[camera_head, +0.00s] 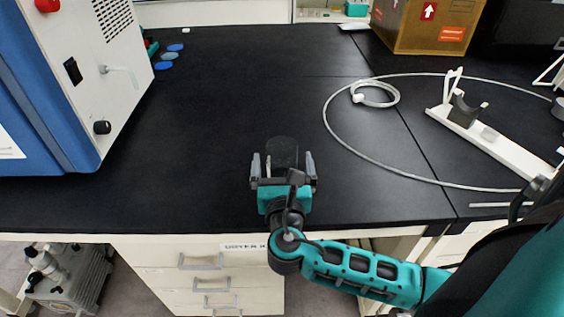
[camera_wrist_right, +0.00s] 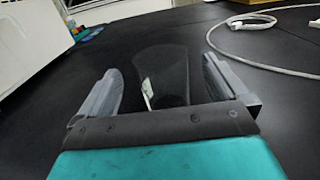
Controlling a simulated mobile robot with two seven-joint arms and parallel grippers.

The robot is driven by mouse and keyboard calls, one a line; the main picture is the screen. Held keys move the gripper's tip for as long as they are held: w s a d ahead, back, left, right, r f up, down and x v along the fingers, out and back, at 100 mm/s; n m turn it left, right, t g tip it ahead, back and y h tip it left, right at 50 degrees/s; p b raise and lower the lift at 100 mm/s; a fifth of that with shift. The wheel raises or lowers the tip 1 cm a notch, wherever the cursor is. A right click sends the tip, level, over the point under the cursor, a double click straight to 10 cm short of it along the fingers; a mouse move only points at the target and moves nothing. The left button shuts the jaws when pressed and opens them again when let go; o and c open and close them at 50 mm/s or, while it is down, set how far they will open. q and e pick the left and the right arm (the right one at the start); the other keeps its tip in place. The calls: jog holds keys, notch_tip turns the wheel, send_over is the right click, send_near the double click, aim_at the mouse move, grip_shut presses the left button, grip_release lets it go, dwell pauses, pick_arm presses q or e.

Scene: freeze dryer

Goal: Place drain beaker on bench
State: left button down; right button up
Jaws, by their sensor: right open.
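The drain beaker (camera_head: 283,150) is a dark, see-through vessel standing on the black bench (camera_head: 240,85) near its front edge. It also shows in the right wrist view (camera_wrist_right: 162,75), upright with a small pale mark on its side. My right gripper (camera_head: 283,167) is open, with one finger on each side of the beaker. In the right wrist view a gap shows between the beaker and each finger of the gripper (camera_wrist_right: 160,92). The beaker's base is partly hidden by the gripper body. My left gripper is not in view.
A blue and white machine (camera_head: 75,90) stands at the left. A white hose (camera_head: 372,165) loops over the bench at the right, beside a white stand (camera_head: 490,138). A cardboard box (camera_head: 425,22) is at the back right. The middle of the bench is clear.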

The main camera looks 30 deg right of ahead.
aim_at(282, 139)
jog(key=x, duration=0.7)
jog(key=shift+r, duration=0.1)
jog(key=c, duration=1.1)
notch_tip(282, 139, up, 20)
jog(key=p, duration=0.5)
jog(key=shift+a, duration=0.1)
